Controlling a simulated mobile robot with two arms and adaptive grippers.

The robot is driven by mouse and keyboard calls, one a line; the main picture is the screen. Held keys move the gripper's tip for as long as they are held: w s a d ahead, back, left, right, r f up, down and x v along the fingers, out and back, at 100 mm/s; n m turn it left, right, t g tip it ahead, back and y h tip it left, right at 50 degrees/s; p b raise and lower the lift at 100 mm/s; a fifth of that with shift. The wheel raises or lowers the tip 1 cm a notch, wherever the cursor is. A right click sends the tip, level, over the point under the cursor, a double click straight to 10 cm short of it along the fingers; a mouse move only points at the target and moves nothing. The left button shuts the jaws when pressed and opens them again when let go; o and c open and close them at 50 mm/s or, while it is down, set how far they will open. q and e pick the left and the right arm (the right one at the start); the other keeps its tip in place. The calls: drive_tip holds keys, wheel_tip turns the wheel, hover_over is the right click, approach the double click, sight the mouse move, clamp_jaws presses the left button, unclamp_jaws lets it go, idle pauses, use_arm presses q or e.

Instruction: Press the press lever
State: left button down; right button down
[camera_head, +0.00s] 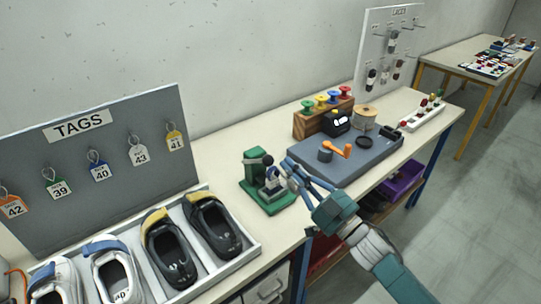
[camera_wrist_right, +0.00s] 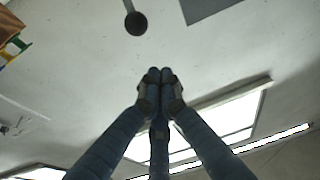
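The press (camera_head: 262,190) is a small green device with a dark knob on top, standing near the front edge of the bench beside the shoe tray. My right gripper (camera_head: 288,168) is right beside it, on its right side, fingers pointing at it. In the right wrist view the fingertips of my gripper (camera_wrist_right: 160,76) are together with nothing seen between them. A dark round knob on a thin rod (camera_wrist_right: 136,22) shows above the fingertips there, apart from them in the picture; it looks like the lever's end. Whether the gripper touches the press is unclear. My left gripper is out of view.
A tray of shoes (camera_head: 255,247) stands left of the press, before the grey TAGS board (camera_head: 100,190). A grey-blue mat (camera_head: 340,168) with an orange-handled tool (camera_head: 336,149) lies to the right. A wooden spool rack (camera_head: 312,125) stands behind it.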

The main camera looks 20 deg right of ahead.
sight(270, 164)
drive_tip(key=shift+w, duration=0.1)
drive_tip(key=p+x, duration=0.1)
drive_tip(key=x, duration=0.2)
drive_tip(key=p+x, duration=0.1)
drive_tip(key=x, duration=0.2)
drive_tip(key=p+x, duration=0.2)
drive_tip(key=x, duration=0.2)
drive_tip(key=shift+r, duration=0.3)
drive_tip(key=f, duration=0.1)
drive_tip(key=s+f, duration=0.1)
drive_tip(key=f, duration=0.1)
drive_tip(key=shift+d, duration=0.15)
drive_tip(key=shift+s+d+f+p, duration=0.2)
drive_tip(key=shift+s+f+p, duration=0.15)
drive_tip(key=shift+f, duration=0.2)
drive_tip(key=shift+f, duration=0.1)
drive_tip(key=s+d+f+t+y+b, duration=0.1)
drive_tip(key=f+b, duration=0.7)
drive_tip(key=b, duration=1.1)
drive_tip(key=s+t+y, duration=0.1)
drive_tip(key=s+t, duration=0.1)
drive_tip(key=shift+s+d+f+t, duration=0.2)
drive_tip(key=shift+s+f+t, duration=0.2)
drive_tip(key=shift+r, duration=0.1)
